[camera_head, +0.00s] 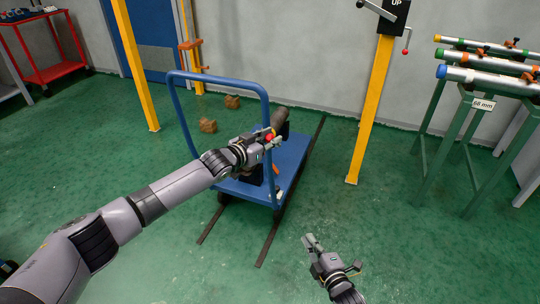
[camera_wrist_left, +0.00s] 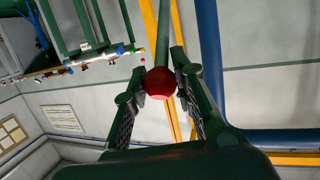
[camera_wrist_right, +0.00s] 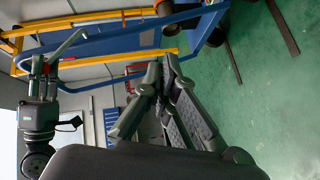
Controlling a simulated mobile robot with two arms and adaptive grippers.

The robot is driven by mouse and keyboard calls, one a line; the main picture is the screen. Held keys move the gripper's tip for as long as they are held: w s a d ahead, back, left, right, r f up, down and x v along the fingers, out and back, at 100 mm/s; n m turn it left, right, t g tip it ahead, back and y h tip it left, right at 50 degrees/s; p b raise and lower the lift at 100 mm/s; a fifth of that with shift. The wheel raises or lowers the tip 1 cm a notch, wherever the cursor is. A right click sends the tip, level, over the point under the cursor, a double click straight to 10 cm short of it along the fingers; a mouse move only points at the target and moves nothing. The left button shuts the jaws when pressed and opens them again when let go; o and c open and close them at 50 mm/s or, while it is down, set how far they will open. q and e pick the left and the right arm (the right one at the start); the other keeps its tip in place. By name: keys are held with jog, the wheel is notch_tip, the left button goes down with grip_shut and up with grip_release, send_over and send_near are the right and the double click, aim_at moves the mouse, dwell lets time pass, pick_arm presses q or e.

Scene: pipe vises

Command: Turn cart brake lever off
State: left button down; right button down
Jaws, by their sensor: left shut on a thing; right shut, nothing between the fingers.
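The blue cart (camera_head: 291,158) stands on the green floor, with its blue push handle (camera_head: 225,79) upright. My left gripper (camera_head: 266,140) reaches over the cart and is shut on a red ball knob. The knob (camera_wrist_left: 160,82) sits between both fingers in the left wrist view, at the end of a green bar. A red spot of it shows at the fingers in the head view.
Dark rails (camera_head: 292,207) run along the floor beside the cart. A yellow post (camera_head: 371,110) stands right of it, another yellow post (camera_head: 136,65) to the left. Pipes on a green rack (camera_head: 470,125) are at right, a red cart (camera_head: 50,70) at far left.

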pick_arm(q)
jog(key=shift+a, duration=0.1)
pick_arm(e)
jog(key=w+a+r+n+t+y, duration=0.1)
jog(key=w+a+r+n+y, duration=0.1)
jog(key=a+r+n+y, duration=0.4)
jog(key=w+a+r+n+y, duration=0.1)
jog(key=w+r+n+y, duration=0.1)
jog(key=r+n, duration=0.65)
jog(key=w+a+r+m, duration=0.1)
jog(key=w+a+r, duration=0.5)
jog(key=w, duration=0.4)
jog(key=shift+w+a+r+y, duration=0.2)
jog(key=shift+r+y, duration=0.1)
jog(key=shift+y, duration=0.1)
jog(key=shift+m, duration=0.25)
